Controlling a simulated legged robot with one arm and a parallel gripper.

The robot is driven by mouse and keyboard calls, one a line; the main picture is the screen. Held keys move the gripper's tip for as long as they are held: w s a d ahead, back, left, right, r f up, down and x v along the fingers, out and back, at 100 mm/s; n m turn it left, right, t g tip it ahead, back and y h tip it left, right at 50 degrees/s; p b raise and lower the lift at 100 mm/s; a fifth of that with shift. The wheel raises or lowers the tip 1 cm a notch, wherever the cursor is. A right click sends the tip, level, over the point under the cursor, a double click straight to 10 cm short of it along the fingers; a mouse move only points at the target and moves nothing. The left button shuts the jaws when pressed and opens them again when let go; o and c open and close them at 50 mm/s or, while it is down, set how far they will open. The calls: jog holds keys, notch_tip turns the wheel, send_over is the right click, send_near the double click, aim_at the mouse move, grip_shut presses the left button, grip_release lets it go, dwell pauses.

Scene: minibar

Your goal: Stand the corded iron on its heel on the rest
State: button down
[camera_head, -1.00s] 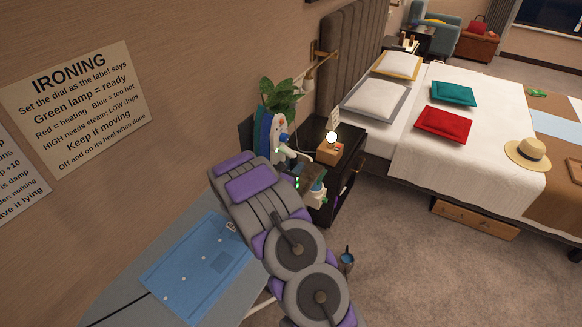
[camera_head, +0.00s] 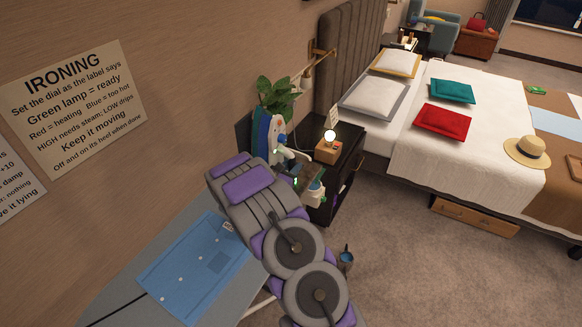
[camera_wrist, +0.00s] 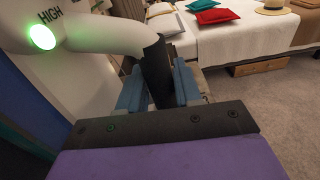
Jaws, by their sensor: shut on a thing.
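The iron (camera_head: 274,135) is white with a blue soleplate and shows upright beyond my arm in the head view. In the wrist view its white body (camera_wrist: 105,33) carries the word HIGH and a lit green lamp (camera_wrist: 41,37). My gripper (camera_wrist: 158,88) is shut on the iron's dark handle (camera_wrist: 156,62), with one blue-grey finger on each side. The iron's heel is hidden, so I cannot tell whether it touches anything. I cannot make out the rest for certain; my arm covers the area below the iron.
A blue shirt (camera_head: 190,268) lies on the grey ironing board (camera_head: 118,297). A dark nightstand (camera_head: 346,165) with a lit lamp (camera_head: 330,137) stands close to the iron's right. A plant (camera_head: 278,95) is behind it. The bed (camera_head: 405,160) is farther right, with open carpet (camera_head: 430,265) in front.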

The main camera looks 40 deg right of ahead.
jog(key=c, duration=1.2)
grip_release()
jog(key=shift+a, duration=0.1)
jog(key=o, duration=0.5)
jog(key=shift+a, duration=0.35)
jog(key=shift+c, duration=0.2)
jog(key=shift+o, duration=0.2)
jog(key=shift+d, duration=0.15)
